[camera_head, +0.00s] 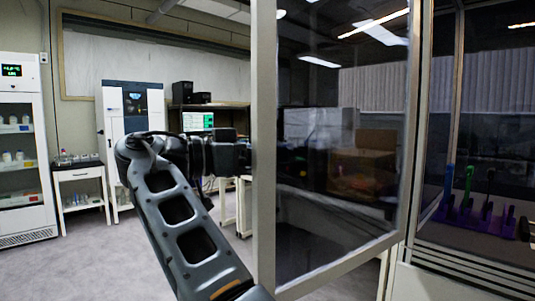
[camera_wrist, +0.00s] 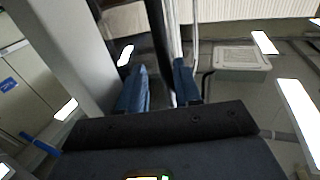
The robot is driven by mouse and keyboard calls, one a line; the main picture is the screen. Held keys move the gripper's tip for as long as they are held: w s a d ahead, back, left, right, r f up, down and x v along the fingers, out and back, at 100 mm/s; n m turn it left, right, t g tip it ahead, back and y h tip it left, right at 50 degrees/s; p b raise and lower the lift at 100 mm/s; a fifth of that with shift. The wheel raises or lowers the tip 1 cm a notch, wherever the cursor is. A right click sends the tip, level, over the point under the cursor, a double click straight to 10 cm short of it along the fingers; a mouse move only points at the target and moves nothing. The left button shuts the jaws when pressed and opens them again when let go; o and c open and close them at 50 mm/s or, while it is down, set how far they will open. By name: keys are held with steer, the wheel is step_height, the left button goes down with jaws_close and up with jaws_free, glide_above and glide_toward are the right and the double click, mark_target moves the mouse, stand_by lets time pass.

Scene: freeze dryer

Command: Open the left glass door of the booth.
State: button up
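The left glass door (camera_head: 335,150) stands swung out from the booth (camera_head: 480,215), its pale frame edge upright in the middle of the head view. The booth opening shows to its right. My gripper (camera_head: 243,157) is at the left side of that frame edge, about mid-height, very close to it or touching. In the wrist view the two blue fingers of my gripper (camera_wrist: 160,88) are a small gap apart. A dark upright bar and a thin bright strip run into the gap. I cannot tell whether the fingers press on either. No door handle can be clearly made out.
Inside the booth is a purple rack (camera_head: 475,215) with upright coloured tools. On the left are a white cabinet (camera_head: 20,150), a small side table (camera_head: 80,185) and a tall white unit (camera_head: 130,105). The grey floor (camera_head: 90,260) at left is clear.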

steer(key=b+v, duration=0.1)
steer(key=v, duration=0.7)
steer(key=shift+b, duration=0.35)
